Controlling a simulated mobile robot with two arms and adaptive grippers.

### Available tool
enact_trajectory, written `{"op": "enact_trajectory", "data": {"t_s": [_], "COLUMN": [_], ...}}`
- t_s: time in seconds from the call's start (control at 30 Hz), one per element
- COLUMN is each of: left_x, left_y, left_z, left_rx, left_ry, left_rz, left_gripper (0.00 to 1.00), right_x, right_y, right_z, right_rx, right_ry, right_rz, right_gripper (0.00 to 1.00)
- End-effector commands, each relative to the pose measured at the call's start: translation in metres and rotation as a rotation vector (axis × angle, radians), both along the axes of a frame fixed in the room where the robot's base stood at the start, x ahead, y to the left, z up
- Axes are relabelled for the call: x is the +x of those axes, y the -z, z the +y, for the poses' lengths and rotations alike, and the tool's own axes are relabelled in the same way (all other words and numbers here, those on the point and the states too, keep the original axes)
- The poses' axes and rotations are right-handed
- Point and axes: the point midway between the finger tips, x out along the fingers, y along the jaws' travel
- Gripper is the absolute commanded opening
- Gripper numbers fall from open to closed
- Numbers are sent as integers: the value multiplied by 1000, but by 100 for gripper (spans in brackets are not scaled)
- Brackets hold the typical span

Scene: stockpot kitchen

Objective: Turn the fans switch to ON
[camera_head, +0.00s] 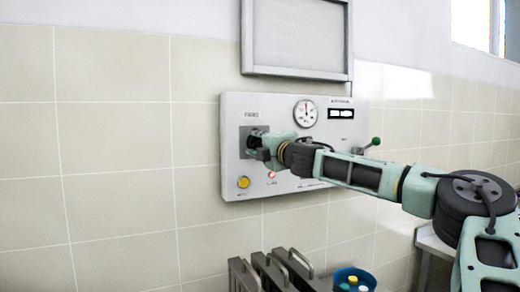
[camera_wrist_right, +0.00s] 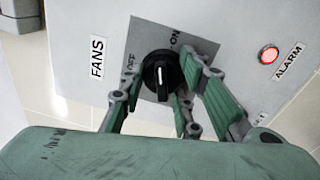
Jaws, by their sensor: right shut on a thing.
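The fans switch is a black round knob (camera_wrist_right: 156,72) with a white mark, on a dark square plate under a FANS label, with OFF and ON printed beside it. The white mark runs roughly up and down in the wrist view; I cannot tell for sure which label it points to. In the head view the knob (camera_head: 254,139) is partly hidden at the left of the control panel (camera_head: 232,112). My right gripper (camera_head: 265,146) reaches it from the right. Its green fingers (camera_wrist_right: 163,84) straddle the knob and are shut on it. My left gripper is not in view.
The panel also carries a round gauge (camera_head: 305,113), a lit display (camera_head: 341,113), a yellow button (camera_head: 243,182), a red alarm lamp (camera_wrist_right: 268,55) and a green-knobbed lever (camera_head: 375,141). Below stand grey metal pieces with handles (camera_head: 270,270) and a blue container (camera_head: 354,279).

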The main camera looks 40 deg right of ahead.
Motion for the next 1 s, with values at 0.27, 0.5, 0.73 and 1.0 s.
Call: {"op": "enact_trajectory", "data": {"t_s": [0.27,0.5,0.73,1.0], "left_x": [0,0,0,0], "left_y": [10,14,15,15], "left_z": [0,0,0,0], "left_rx": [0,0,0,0], "left_ry": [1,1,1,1], "left_rz": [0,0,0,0], "left_gripper": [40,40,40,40], "right_x": [-1,-2,-2,-3], "right_y": [-6,-8,-10,-12], "right_z": [0,-1,-2,-3], "right_rx": [198,306,349,356], "right_ry": [-1,1,2,3], "right_rz": [-74,-110,-126,-131], "right_gripper": [4,4,4,4]}}
